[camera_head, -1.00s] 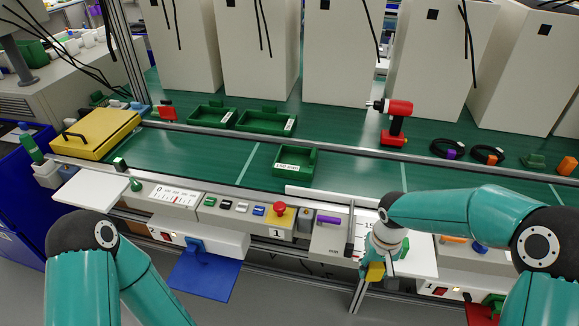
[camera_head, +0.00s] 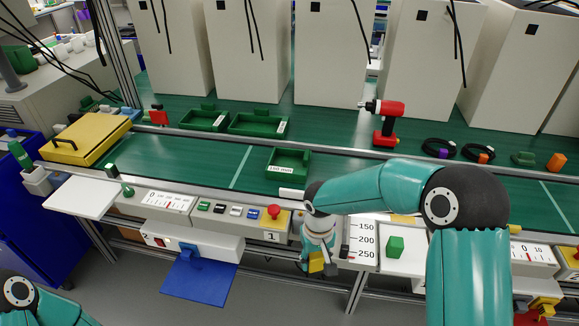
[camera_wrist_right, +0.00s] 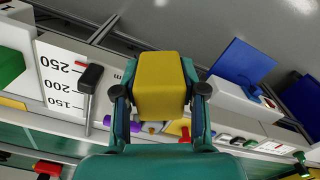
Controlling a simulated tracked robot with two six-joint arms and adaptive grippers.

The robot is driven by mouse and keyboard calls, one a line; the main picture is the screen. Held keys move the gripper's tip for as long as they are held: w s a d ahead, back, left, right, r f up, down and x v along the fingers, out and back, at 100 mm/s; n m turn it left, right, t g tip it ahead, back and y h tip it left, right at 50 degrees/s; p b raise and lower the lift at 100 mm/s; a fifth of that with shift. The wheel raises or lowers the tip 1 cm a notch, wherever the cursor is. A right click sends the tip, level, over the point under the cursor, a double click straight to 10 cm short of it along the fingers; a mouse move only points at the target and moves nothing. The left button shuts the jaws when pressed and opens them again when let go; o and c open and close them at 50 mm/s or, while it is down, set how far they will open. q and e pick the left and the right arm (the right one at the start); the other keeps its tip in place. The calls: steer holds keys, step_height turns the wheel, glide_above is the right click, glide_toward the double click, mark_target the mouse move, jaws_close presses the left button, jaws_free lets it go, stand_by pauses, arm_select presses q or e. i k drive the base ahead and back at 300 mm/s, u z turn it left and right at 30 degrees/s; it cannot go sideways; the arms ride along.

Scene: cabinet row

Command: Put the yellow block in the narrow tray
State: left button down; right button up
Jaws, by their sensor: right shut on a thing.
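The yellow block (camera_head: 316,263) is held in my right gripper (camera_head: 318,268), below and in front of the white and grey console. In the right wrist view the yellow block (camera_wrist_right: 160,82) sits between both fingers of the right gripper (camera_wrist_right: 160,92). Three green trays show: a labelled one (camera_head: 289,177) on the front green strip, and two behind the rail, at left (camera_head: 204,129) and right (camera_head: 258,132). I cannot tell for sure which is the narrow one. My left gripper is out of view; only part of its arm shows at lower left.
A red emergency button (camera_head: 274,212) and switches line the console. A green block (camera_head: 395,247) stands on a white shelf right of my right gripper. A metal rail (camera_head: 330,150) runs before the back trays. A red drill (camera_head: 386,120) stands behind it. The front green strip is mostly clear.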

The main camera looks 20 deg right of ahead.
mark_target(288, 165)
steer(key=u, duration=0.1)
steer(key=i, duration=1)
steer(key=z, duration=0.1)
